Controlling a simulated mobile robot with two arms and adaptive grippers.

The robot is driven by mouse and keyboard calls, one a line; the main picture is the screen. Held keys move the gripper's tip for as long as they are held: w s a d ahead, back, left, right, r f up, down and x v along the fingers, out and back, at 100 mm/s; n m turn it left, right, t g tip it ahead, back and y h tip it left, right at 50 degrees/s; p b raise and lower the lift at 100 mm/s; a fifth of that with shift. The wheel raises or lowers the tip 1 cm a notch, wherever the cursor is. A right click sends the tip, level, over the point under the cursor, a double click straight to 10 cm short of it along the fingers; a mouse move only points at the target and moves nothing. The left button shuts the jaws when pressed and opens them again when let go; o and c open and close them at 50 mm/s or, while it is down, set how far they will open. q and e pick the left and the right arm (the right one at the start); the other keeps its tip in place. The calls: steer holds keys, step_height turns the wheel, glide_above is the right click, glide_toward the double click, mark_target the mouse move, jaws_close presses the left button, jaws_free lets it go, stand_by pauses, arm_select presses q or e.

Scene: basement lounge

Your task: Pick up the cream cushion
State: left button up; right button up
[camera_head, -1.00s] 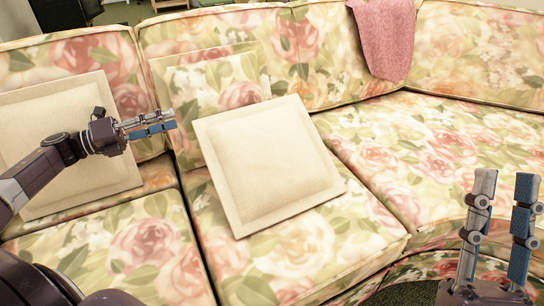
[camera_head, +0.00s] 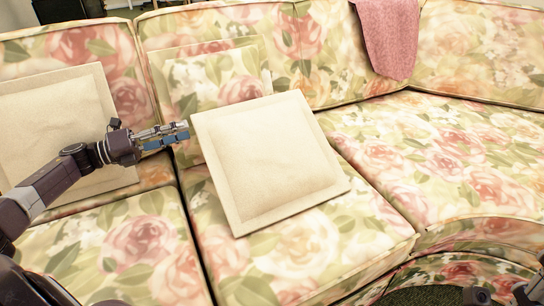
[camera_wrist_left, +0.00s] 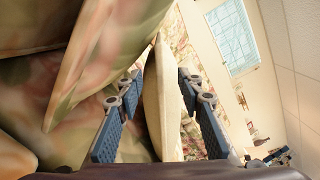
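A square cream cushion (camera_head: 270,160) with a flat border lies tilted on the middle sofa seat, leaning back against a floral cushion. My left gripper (camera_head: 186,132) is at its upper left edge, with the fingers pointing right. In the left wrist view the cream cushion (camera_wrist_left: 163,100) shows edge-on between the two spread fingers, with visible space on either side. The left gripper is open. A second cream cushion (camera_head: 60,120) leans on the backrest at the left, partly behind my left arm. My right gripper (camera_head: 504,293) shows only its two separated fingertips at the bottom right.
A floral cushion (camera_head: 215,75) stands behind the cream one. The floral sofa (camera_head: 440,150) curves to the right, where its seat is clear. A pink cloth (camera_head: 388,38) hangs over the backrest. Dark green carpet (camera_head: 430,296) shows at the bottom.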

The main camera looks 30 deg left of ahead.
mark_target(195, 125)
arm_select(q)
steer(key=shift+b+x, duration=0.95)
steer(key=shift+x, duration=1.5)
steer(key=shift+c, duration=0.4)
jaws_close()
